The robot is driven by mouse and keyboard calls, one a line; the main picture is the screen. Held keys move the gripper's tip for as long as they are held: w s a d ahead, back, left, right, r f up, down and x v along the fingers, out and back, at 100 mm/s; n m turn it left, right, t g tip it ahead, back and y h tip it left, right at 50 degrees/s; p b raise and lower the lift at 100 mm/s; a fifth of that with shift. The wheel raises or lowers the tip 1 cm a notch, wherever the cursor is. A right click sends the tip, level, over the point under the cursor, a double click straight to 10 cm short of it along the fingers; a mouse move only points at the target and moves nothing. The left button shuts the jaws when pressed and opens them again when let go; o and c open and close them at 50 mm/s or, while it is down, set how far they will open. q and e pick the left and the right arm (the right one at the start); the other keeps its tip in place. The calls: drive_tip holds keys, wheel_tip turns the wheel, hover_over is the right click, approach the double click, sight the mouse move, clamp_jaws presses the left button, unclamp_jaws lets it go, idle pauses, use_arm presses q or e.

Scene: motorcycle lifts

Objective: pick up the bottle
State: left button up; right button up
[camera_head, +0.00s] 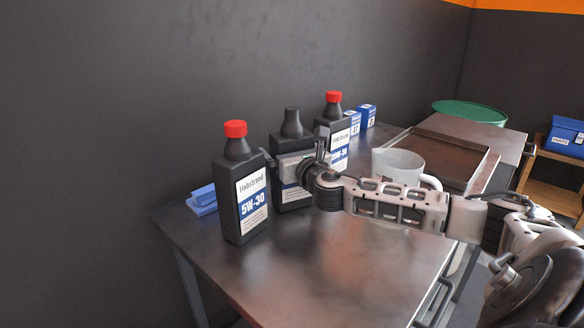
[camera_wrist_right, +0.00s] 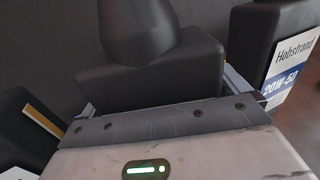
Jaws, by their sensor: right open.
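Three dark oil bottles stand upright in a row on the metal table. The middle bottle (camera_head: 292,124) has a dark cap; it fills the centre of the right wrist view (camera_wrist_right: 150,62). The near bottle (camera_head: 240,185) has a red cap and a 5W-30 label. The far bottle (camera_head: 333,110) also has a red cap; its 20W-50 label shows in the right wrist view (camera_wrist_right: 292,65). My right gripper (camera_head: 293,156) is open at the middle bottle, with a finger on each side of its upper body. I cannot tell whether the fingers touch it. My left gripper is out of view.
A translucent measuring jug (camera_head: 398,163) stands right of the bottles, behind my right arm. Small blue boxes (camera_head: 366,115) stand beyond the far bottle, and a blue item (camera_head: 202,200) lies beside the near one. The table (camera_head: 300,265) is clear in front.

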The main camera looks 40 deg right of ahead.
drive_tip(key=shift+c, duration=0.3)
drive_tip(key=c, duration=1)
drive_tip(key=shift+r, duration=0.15)
drive_tip(key=c, duration=0.4)
